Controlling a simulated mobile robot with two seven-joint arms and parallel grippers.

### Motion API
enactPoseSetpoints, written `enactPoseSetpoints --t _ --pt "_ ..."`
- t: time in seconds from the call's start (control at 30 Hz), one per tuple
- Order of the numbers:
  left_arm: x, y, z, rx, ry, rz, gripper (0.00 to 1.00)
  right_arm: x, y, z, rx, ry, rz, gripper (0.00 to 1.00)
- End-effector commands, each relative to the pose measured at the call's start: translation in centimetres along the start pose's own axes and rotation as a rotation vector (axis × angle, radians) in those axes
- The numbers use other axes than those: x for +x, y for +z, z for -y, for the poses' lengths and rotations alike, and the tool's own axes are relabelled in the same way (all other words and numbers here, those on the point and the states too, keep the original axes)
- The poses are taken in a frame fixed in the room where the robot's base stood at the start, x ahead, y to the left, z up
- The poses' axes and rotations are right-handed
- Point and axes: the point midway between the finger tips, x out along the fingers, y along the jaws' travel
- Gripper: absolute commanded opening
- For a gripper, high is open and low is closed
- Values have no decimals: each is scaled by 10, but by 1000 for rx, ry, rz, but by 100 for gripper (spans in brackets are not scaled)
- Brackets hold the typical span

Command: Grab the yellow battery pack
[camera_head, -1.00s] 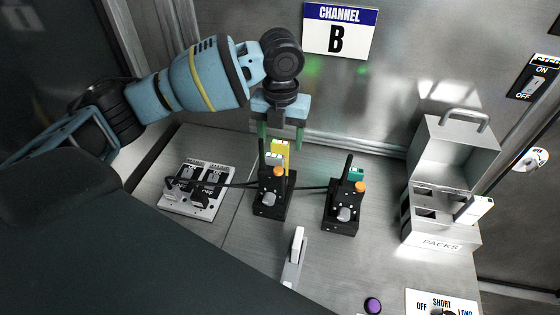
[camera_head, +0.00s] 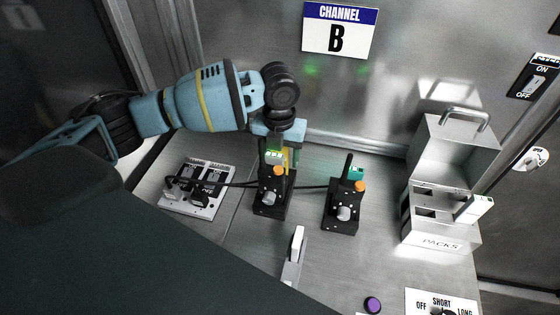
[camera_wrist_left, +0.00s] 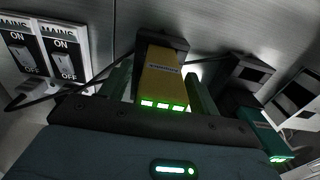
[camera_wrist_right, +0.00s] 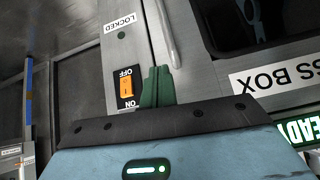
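The yellow battery pack (camera_wrist_left: 165,72) stands in the left black charger dock (camera_head: 270,207), with a row of green lights on its end. My left gripper (camera_head: 279,152) is lowered over it from above. In the left wrist view its two green fingers stand on either side of the pack, with a visible gap at the left finger, so it is open. In the head view the pack is mostly hidden behind the gripper. My right gripper (camera_wrist_right: 157,87) has its green fingers together, with nothing seen between them, away from the bench.
A second black dock (camera_head: 340,217) with a teal pack (camera_head: 356,173) stands to the right. The mains switch panel (camera_head: 184,205) is at left, with cables to the docks. A metal PACKS case (camera_head: 438,235) holding a white-and-green pack (camera_head: 480,208) stands at the right.

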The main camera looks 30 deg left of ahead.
Motion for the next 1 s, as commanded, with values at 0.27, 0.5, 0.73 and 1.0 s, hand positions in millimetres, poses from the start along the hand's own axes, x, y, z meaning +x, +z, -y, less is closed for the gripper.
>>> enactPoseSetpoints --t 0.27,0.5,0.73,1.0 --pt "0 0 0 0 0 0 24 0 0 0 0 0 1 0" --pt "-1 0 0 0 -1 0 10 0 0 0 0 0 1 0" --pt "-17 1 1 1 -3 3 10 0 -1 0 0 0 -2 0" --pt "-68 1 1 0 -3 4 10 -1 -4 0 -1 1 -8 0"
